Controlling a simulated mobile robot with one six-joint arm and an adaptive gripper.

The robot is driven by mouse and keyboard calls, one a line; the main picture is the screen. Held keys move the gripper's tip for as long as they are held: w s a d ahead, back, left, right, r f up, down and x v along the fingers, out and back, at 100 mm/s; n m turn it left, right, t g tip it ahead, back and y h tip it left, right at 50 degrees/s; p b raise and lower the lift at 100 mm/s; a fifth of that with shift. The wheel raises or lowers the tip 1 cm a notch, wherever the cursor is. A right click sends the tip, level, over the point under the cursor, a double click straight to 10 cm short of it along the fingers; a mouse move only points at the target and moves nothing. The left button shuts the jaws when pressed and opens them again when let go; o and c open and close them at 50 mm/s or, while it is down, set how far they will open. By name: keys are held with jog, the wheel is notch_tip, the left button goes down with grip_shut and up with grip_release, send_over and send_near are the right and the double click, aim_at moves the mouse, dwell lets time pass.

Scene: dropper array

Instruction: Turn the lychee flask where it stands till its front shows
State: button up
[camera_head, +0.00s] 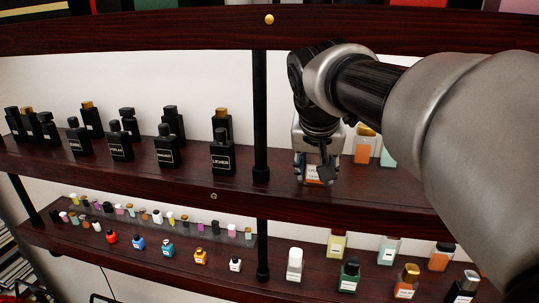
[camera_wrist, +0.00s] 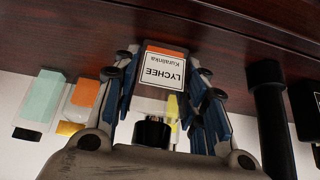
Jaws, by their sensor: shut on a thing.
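The lychee flask (camera_head: 313,181) stands on the upper shelf, mostly hidden behind my gripper (camera_head: 315,170) in the head view. In the wrist view the flask (camera_wrist: 163,76) appears upside down, with a white label reading "LYCHEE Kuralnka" turned to the camera. An orange strip shows at its base, and a black cap lies toward the bottom of the picture. My gripper (camera_wrist: 163,88) is shut on the flask, with blue-grey fingers on both sides of it. In the head view a bit of white label and orange shows between the fingers.
Orange (camera_head: 365,148) and pale green (camera_head: 388,157) flasks stand close to the right of my gripper. A black shelf post (camera_head: 260,115) is just left. Black bottles, including one labelled LICHEN (camera_head: 223,158), stand farther left. The lower shelf (camera_head: 205,270) holds several small bottles.

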dwell(0.3)
jog(key=o, duration=1.3)
jog(key=v, duration=1.2)
